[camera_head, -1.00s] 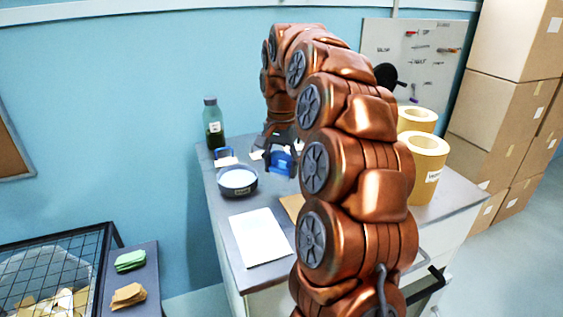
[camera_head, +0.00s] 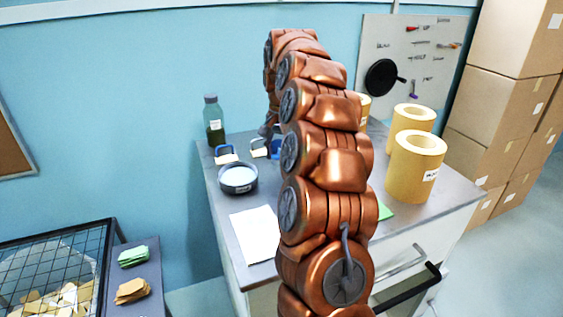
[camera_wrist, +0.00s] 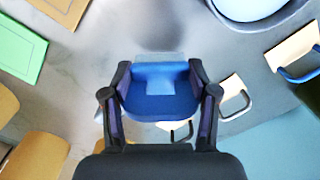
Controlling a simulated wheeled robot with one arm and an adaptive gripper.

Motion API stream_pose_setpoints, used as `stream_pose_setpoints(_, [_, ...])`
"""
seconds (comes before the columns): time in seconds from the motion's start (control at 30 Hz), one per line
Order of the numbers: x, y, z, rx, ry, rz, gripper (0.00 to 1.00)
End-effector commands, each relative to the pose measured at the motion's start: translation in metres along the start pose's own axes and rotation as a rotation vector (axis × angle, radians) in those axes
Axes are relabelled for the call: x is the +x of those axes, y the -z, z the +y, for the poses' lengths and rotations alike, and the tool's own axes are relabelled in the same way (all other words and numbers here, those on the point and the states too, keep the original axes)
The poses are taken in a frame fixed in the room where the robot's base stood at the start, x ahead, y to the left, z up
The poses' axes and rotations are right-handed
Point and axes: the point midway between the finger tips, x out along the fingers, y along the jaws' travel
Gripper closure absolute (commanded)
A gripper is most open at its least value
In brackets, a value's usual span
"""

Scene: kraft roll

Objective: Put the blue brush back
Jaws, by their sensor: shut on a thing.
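My gripper (camera_wrist: 160,95) is shut on the blue brush (camera_wrist: 160,103), whose blue body with a paler square lies between the two fingers in the wrist view. In the head view a little of the blue brush (camera_head: 276,147) shows beside my arm, over the back of the grey table. Most of my gripper is hidden there. Another pale piece (camera_wrist: 176,130) is partly hidden below the held brush. I cannot tell whether the held brush touches the tabletop.
A round dish (camera_head: 238,179), a white sheet (camera_head: 256,234) and a green bottle (camera_head: 213,122) are on the table. Kraft rolls (camera_head: 415,170) stand at its right. A green card (camera_wrist: 18,50) and a tan card (camera_wrist: 62,8) lie nearby. A pegboard (camera_head: 410,60) is behind.

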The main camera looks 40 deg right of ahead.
Motion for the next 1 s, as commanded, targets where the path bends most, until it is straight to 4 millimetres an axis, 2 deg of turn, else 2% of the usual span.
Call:
stream_pose_setpoints(0.4, [0.030, -0.001, 0.001, 0.000, 0.000, -0.002, 0.85])
stream_pose_setpoints(0.8, [0.035, 0.000, 0.000, 0.000, 0.000, 0.000, 0.85])
stream_pose_setpoints(0.83, [0.035, 0.000, 0.000, 0.000, 0.000, 0.000, 0.39])
stream_pose_setpoints(1.0, [0.034, 0.000, 0.000, 0.000, 0.000, 0.000, 0.21])
